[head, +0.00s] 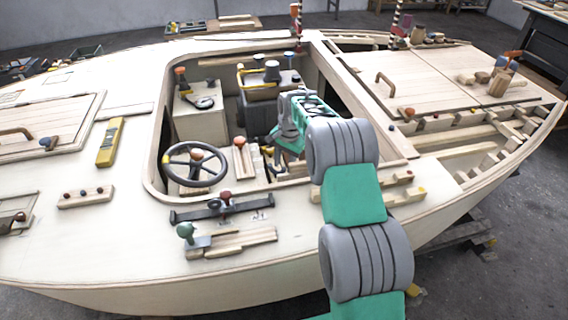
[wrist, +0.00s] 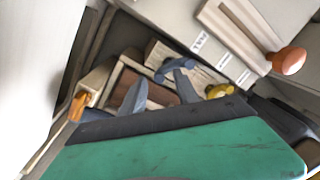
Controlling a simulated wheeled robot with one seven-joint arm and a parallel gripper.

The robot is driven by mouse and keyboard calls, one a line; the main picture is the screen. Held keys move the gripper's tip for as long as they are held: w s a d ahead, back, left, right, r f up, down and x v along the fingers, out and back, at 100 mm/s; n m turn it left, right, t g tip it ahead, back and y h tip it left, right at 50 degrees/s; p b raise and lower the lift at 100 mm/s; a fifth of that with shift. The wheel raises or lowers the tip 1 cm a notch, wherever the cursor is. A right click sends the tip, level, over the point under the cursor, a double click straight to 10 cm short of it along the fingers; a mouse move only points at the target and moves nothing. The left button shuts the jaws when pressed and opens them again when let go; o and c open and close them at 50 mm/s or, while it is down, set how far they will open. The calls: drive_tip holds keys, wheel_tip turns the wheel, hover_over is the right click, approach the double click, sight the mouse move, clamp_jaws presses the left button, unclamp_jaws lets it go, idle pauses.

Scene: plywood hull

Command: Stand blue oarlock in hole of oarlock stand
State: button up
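In the wrist view, a slate-blue curved piece (wrist: 175,68), which looks like the blue oarlock, shows just beyond my gripper (wrist: 158,92). A grey-blue pointed piece stands to its left; I cannot tell finger from oarlock there. Behind them is a wooden block with a dark brown face (wrist: 150,90), possibly the oarlock stand; no hole shows clearly. A yellow piece (wrist: 218,90) lies to the right and an orange one (wrist: 78,105) to the left. In the head view my gripper is down in the cockpit, mostly hidden by my arm.
Dark equipment (head: 262,85) sits at the cockpit's back.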

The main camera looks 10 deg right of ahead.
wheel_tip(320, 180, up, 8)
drive_tip(key=shift+s+d+p, duration=0.35)
drive_tip(key=shift+p, duration=0.05)
idle(0.6)
